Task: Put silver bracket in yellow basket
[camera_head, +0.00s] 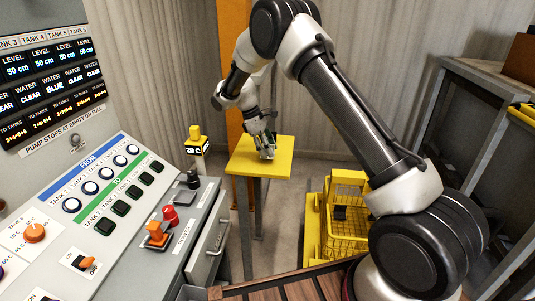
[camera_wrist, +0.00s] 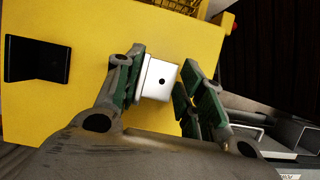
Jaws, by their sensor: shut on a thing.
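The silver bracket (camera_wrist: 158,80), a small pale metal piece with a dark hole, is between the fingers of my gripper (camera_wrist: 166,88) over the yellow table. My gripper is shut on it. In the head view, my gripper (camera_head: 267,148) is low at the table's top, and the bracket is too small there to make out clearly. Whether it touches the table cannot be told. The yellow basket (camera_head: 345,243), a wire-sided crate, stands lower and to the right of the table, with a dark piece (camera_head: 340,212) in it.
A black bracket (camera_wrist: 38,60) is on the yellow table (camera_head: 245,165), left of my gripper in the wrist view. A control panel (camera_head: 100,190) with buttons and switches fills the left. A grey metal frame (camera_head: 435,110) stands at the right.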

